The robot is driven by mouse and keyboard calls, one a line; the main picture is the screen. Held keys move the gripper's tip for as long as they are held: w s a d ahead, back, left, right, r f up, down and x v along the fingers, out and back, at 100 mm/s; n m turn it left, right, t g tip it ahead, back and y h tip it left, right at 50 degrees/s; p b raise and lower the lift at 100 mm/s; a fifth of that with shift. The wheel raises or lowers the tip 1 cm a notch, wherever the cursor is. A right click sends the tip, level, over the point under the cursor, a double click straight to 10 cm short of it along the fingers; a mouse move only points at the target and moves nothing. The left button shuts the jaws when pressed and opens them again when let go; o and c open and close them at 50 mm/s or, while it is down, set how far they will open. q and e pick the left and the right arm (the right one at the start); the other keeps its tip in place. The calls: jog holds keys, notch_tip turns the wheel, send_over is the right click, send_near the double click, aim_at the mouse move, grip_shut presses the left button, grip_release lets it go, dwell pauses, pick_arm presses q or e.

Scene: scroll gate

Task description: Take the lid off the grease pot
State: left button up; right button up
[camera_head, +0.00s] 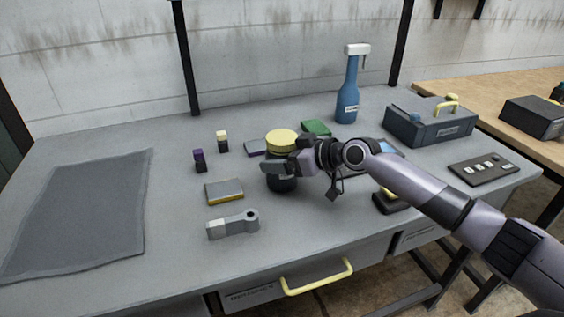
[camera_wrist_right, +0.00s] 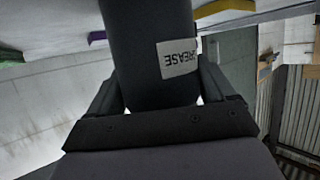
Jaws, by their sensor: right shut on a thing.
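The grease pot (camera_head: 283,184) is a dark cylinder standing on the grey workbench, left of my right forearm. Its pale yellow lid (camera_head: 282,138) sits on top. My right gripper (camera_head: 279,168) comes in from the right and is shut around the side of the pot, below the lid. In the right wrist view the pot's dark body (camera_wrist_right: 140,50), with a white GREASE label, is between the two fingers (camera_wrist_right: 160,100). My left gripper is not in view.
A blue spray bottle (camera_head: 348,95) and a toolbox (camera_head: 430,122) stand behind. A dark mat (camera_head: 85,210) covers the left bench.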

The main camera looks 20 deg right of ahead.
jog(key=shift+r, duration=0.15)
notch_tip(320, 180, up, 20)
dwell(0.3)
jog(key=o, duration=0.8)
jog(key=shift+c, duration=0.2)
jog(key=c, duration=1)
